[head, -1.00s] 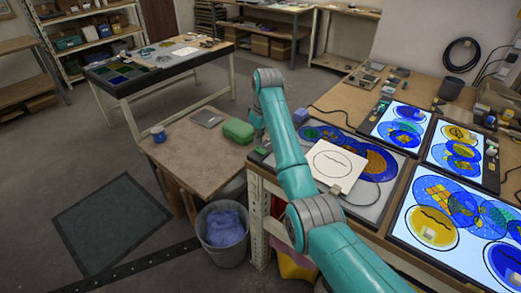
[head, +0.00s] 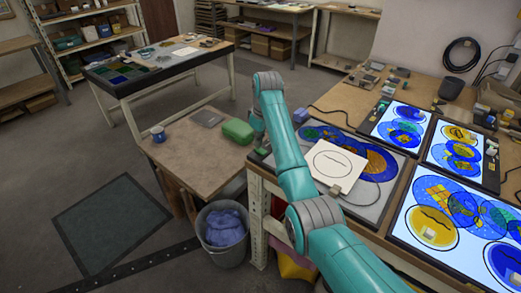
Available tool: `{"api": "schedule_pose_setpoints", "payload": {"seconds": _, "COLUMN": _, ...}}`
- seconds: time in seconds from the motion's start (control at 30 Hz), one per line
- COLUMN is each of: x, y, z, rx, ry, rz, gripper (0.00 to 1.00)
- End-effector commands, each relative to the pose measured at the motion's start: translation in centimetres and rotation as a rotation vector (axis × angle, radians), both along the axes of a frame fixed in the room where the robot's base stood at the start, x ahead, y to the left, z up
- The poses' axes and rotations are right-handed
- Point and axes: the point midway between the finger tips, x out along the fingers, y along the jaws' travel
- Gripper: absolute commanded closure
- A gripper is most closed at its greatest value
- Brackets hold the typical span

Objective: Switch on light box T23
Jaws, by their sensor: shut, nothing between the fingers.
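Three light boxes glow on the right bench: one at the back (head: 376,130), one at the right (head: 437,153) and a large one in front (head: 405,222). Blue and yellow painted glass lies on them. A fourth light box (head: 372,211), nearer my arm, looks grey and unlit. It bears painted glass and a white card with a drawn oval (head: 336,172). My arm crosses its left part. I cannot read any label, so I cannot tell which box is T23. No switch is clear to me. My gripper's fingers are hidden behind my arm.
A low brown table (head: 190,152) left of my arm holds a green case (head: 238,131), a blue mug (head: 158,134) and a flat grey item. A grey bin (head: 222,252) with a blue liner stands below. A cable lies by the white card. The floor at left is open.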

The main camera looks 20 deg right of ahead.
Motion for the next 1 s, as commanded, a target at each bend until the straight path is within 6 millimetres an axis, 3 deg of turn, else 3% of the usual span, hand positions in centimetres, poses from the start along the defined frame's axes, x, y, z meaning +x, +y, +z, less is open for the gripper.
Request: {"api": "schedule_pose_setpoints", "payload": {"seconds": 1.0, "x": 0.0, "y": 0.0, "z": -1.3, "rx": 0.0, "ry": 0.0, "rz": 0.0, "gripper": 1.0}}
